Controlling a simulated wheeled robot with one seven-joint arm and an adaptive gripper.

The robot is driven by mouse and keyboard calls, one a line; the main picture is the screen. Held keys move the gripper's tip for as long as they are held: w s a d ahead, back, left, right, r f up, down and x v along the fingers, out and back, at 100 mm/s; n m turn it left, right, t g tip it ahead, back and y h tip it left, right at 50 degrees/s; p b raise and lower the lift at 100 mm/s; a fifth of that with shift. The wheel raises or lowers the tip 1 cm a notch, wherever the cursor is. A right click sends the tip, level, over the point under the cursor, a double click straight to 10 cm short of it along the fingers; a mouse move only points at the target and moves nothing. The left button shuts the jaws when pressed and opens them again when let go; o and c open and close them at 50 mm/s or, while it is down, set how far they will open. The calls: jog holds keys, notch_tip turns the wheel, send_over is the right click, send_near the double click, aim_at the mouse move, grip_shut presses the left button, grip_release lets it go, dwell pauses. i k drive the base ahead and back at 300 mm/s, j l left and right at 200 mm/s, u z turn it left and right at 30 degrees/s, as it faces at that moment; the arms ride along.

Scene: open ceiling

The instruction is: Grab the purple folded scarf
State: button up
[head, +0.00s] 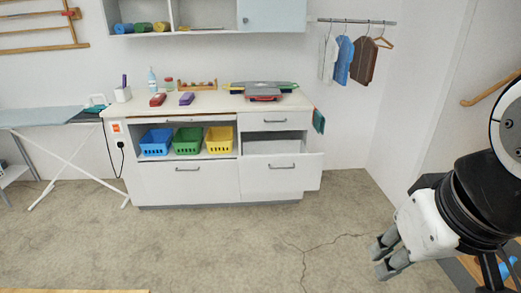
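A small purple item (186,99), which looks like the folded scarf, lies on the white counter top (215,101), left of its middle. A similar red item (157,100) lies just left of it, with a narrow gap. My gripper (383,260) is at the lower right, above the floor, far from the counter and pointing left. Nothing shows between its fingers. The finger gap is too unclear at this angle to tell open from shut.
Blue, green and yellow baskets (188,141) stand in the shelf below. The lower right drawer (281,175) is pulled out. Bottles, a cup and flat stacked items share the counter. An ironing board (40,116) stands left. The cracked floor (260,240) in front is clear.

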aim_at(188, 97)
jog(key=i, duration=0.45)
jog(key=i+u, duration=0.15)
jog(key=u, duration=0.3)
jog(key=i+l+u, duration=0.1)
jog(key=u, duration=0.4)
jog(key=i+l+u, duration=0.25)
jog(key=i+l, duration=0.15)
jog(key=i+l+u, duration=0.5)
jog(key=i+l, duration=0.15)
jog(key=l, duration=0.4)
jog(key=i+l, duration=0.2)
jog(key=l, duration=0.15)
jog(key=i+l, duration=0.15)
jog(key=l, duration=0.2)
jog(key=i+l, duration=0.2)
jog(key=l, duration=0.15)
jog(key=i+l, duration=0.2)
jog(key=l, duration=0.15)
jog(key=i+l, duration=0.15)
jog(key=l, duration=0.2)
